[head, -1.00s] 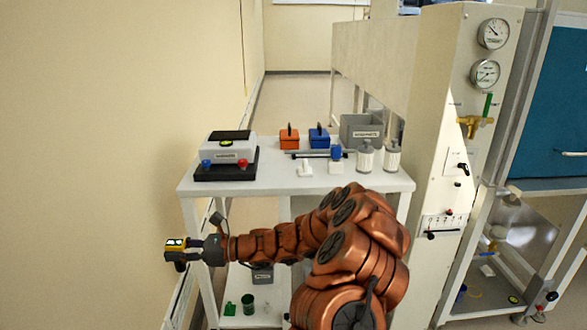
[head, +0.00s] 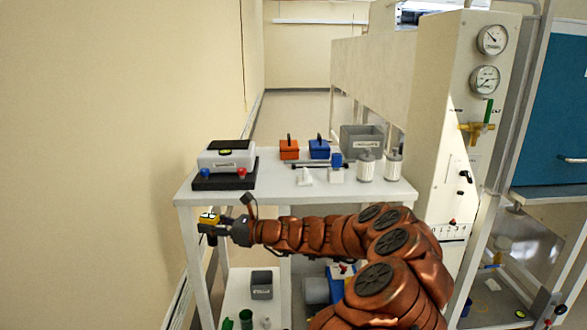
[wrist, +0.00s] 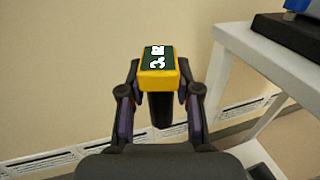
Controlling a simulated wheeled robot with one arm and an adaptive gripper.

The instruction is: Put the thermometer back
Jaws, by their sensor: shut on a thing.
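The thermometer, a yellow block with a dark display and a black lower body, is held in my gripper. It shows in the head view (head: 209,218) and in the wrist view (wrist: 157,72), where white characters show on its display. My gripper (head: 222,229) is shut on it, with a dark finger on each side in the wrist view (wrist: 158,95). In the head view it is at the left front corner of the white table (head: 300,196), slightly below the level of the top. In the wrist view, the thermometer is apart from the table and in front of the wall.
On the table are a grey device on a black base (head: 225,182), an orange box (head: 289,150), a blue box (head: 319,149), a grey bin (head: 362,138) and two white canisters (head: 366,166). A lower shelf (head: 262,295) holds small containers. The wall (head: 100,150) is close on the left.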

